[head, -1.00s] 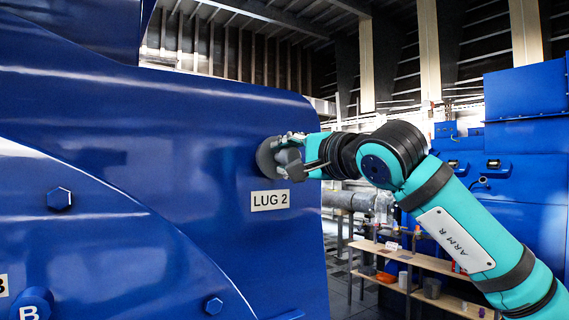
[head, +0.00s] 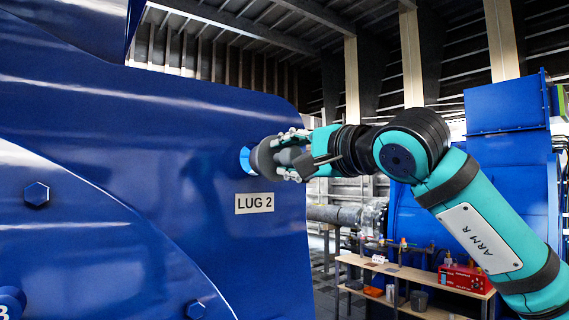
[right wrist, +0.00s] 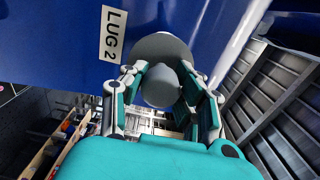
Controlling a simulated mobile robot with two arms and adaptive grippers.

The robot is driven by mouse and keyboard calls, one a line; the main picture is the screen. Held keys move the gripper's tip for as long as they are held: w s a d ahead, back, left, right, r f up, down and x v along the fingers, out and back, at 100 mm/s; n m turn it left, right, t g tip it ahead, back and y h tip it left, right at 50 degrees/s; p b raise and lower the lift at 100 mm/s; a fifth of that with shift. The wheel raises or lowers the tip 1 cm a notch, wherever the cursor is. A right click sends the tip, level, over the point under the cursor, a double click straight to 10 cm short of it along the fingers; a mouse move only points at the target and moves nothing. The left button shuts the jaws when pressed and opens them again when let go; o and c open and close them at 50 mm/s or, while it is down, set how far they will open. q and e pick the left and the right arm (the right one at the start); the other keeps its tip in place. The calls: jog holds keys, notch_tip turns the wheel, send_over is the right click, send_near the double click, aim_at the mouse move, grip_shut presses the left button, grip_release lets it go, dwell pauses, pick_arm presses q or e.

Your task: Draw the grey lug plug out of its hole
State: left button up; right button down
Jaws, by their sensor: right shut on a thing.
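The grey lug plug (head: 264,158) is a round disc with a knob, just in front of the blue housing above the LUG 2 label (head: 254,203). A lighter blue round hole rim (head: 245,160) shows at its left edge. My right gripper (head: 291,152) is shut on the plug's knob. In the right wrist view the plug's knob (right wrist: 160,86) is between the two fingers of my right gripper (right wrist: 162,92), with the grey disc behind it. I cannot tell whether any of the plug is still inside the hole. My left gripper is not in view.
The large blue motor housing (head: 120,150) fills the left, with hex bolts (head: 37,194) on its face. A wooden bench (head: 415,276) with a red box (head: 464,278) stands at the back right. Open space lies right of the housing.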

aim_at(296, 156)
jog(key=shift+b+v, duration=0.7)
jog(key=shift+v, duration=0.9)
